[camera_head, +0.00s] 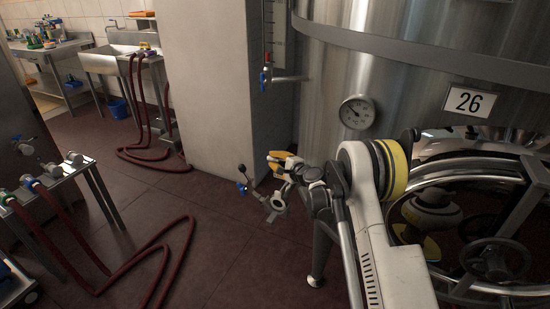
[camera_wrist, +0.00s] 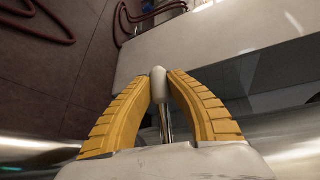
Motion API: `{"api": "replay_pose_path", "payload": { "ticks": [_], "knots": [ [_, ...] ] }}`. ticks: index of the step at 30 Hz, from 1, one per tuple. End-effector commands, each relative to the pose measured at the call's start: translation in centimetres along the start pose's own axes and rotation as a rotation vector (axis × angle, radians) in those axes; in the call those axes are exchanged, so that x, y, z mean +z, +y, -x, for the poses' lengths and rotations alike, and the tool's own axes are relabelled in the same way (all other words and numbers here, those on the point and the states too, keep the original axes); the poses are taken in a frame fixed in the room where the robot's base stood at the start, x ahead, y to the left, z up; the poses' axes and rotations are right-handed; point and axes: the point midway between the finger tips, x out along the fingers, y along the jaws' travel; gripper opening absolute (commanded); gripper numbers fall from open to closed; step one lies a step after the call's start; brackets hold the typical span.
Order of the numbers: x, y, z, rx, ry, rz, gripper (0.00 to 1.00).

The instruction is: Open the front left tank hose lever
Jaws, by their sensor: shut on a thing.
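My gripper (camera_head: 275,164) has yellow fingers and is low beside the big steel tank (camera_head: 325,95). In the wrist view its fingers are closed around a lever with a pale rounded knob (camera_wrist: 158,73) and a thin metal rod (camera_wrist: 165,120). The knob sits between the fingertips, and the rod runs down between the fingers. In the head view the held lever is hidden by my gripper. A round metal pipe fitting (camera_head: 273,206) is below my gripper.
A grey pillar (camera_head: 208,85) stands behind and left. Red hoses (camera_head: 160,262) lie on the floor at left, below a steel bench (camera_head: 50,183). Open floor lies between.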

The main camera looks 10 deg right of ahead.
Motion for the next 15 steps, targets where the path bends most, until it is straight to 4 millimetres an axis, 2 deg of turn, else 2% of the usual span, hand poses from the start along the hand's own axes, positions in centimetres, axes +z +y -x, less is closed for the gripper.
{"api": "replay_pose_path", "payload": {
  "ticks": [6, 15],
  "knots": [
    [0.87, 0.44, 0.96, 0.031, -0.144, 0.034, 0.0],
    [1.08, 0.51, 1.07, 0.035, -0.161, 0.04, 0.0]
  ]
}}
